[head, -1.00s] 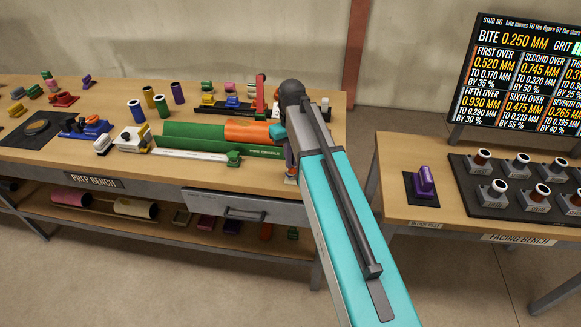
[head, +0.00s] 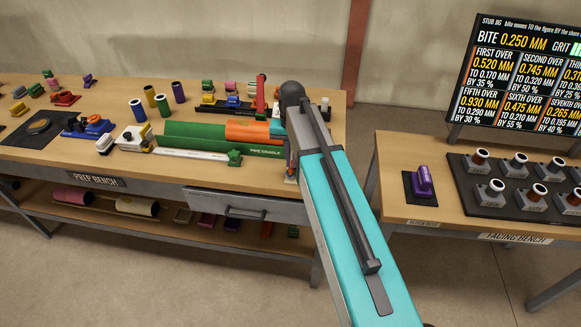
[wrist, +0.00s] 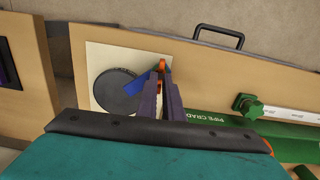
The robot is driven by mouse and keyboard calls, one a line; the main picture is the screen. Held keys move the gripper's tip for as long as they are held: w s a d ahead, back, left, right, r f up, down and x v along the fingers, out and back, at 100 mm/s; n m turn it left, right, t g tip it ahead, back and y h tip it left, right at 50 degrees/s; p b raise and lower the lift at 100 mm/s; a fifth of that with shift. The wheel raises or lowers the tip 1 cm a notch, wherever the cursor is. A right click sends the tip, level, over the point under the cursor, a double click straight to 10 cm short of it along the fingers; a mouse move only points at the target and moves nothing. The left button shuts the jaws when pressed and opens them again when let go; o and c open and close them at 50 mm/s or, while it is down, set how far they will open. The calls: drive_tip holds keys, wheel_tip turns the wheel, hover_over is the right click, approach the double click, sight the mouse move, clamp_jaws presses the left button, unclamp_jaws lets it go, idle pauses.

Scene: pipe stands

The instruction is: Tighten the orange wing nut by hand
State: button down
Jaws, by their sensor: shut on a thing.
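The orange wing nut (wrist: 162,65) shows as a small orange piece at my fingertips in the wrist view. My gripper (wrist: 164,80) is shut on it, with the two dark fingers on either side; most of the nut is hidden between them. A blue wedge-shaped part (wrist: 138,86) sits just left of the fingers, beside a dark round disc (wrist: 116,93) on a cream plate (wrist: 101,58). In the head view my wrist is over the right end of the prep bench (head: 170,176), and the arm hides the fingers and most of the nut.
A green pipe cradle (head: 190,142) with an orange pipe (head: 247,130) lies just left of my wrist. Its green knob (wrist: 248,106) is right of the fingers in the wrist view. A drawer handle (wrist: 219,35) is at the bench front. The facing bench (head: 400,160) stands right, across a gap.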

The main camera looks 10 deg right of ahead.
drive_tip(key=c, duration=2)
unclamp_jaws()
drive_tip(key=shift+r+p, duration=1.95)
drive_tip(key=shift+r, duration=1.1)
drive_tip(key=shift+r+p, duration=0.55)
drive_tip(key=shift+r, duration=0.2)
wheel_tip(320, 180, up, 10)
drive_tip(key=shift+r+p, duration=0.25)
drive_tip(key=shift+p, duration=0.05)
